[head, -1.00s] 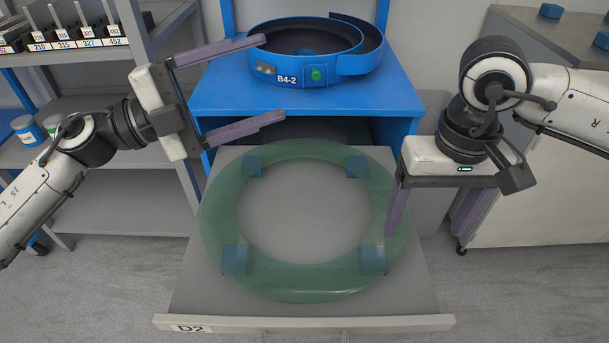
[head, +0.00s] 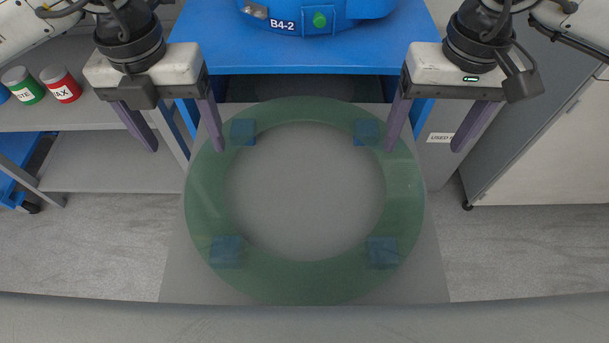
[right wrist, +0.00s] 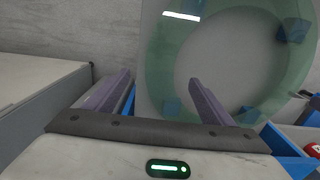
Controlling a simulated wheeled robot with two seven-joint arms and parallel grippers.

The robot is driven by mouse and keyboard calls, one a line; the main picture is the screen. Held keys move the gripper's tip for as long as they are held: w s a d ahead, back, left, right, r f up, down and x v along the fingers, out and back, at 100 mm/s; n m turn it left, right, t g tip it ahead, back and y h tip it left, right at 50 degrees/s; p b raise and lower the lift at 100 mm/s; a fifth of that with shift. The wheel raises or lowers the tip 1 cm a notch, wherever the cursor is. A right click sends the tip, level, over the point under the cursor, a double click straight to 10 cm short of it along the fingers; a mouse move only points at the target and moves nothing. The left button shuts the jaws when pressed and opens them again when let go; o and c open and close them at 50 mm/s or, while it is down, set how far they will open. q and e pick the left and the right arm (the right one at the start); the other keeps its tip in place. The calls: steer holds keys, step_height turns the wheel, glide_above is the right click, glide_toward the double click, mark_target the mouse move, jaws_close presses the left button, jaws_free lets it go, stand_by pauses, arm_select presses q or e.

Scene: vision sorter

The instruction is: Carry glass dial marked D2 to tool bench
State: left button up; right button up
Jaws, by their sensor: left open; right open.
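The glass dial, a translucent green ring (head: 305,274), lies flat on several blue pads in an open grey drawer (head: 432,282). The drawer's D2 label is out of view now. My left gripper (head: 184,146) points down, open and empty, at the ring's upper left; its inner finger overlaps the rim in the picture. My right gripper (head: 425,148) is open and empty at the upper right, its inner finger overlapping the band. I cannot tell whether either touches the glass. In the right wrist view, the ring (right wrist: 163,65) shows beyond the open right fingers (right wrist: 160,82).
Shelves with a green can (head: 24,86) and a red can (head: 62,84) are at left. A grey cabinet (head: 545,130) is at right. I cannot identify the tool bench.

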mark_target(205, 180)
arm_select(q)
step_height(205, 180, down, 10)
steer(key=shift+f, duration=0.1)
arm_select(e)
step_height(205, 180, down, 10)
steer(key=shift+f, duration=0.1)
arm_select(q)
jaws_close()
arm_select(e)
jaws_close()
arm_select(q)
steer(key=shift+w, duration=0.1)
arm_select(e)
steer(key=shift+w, duration=0.15)
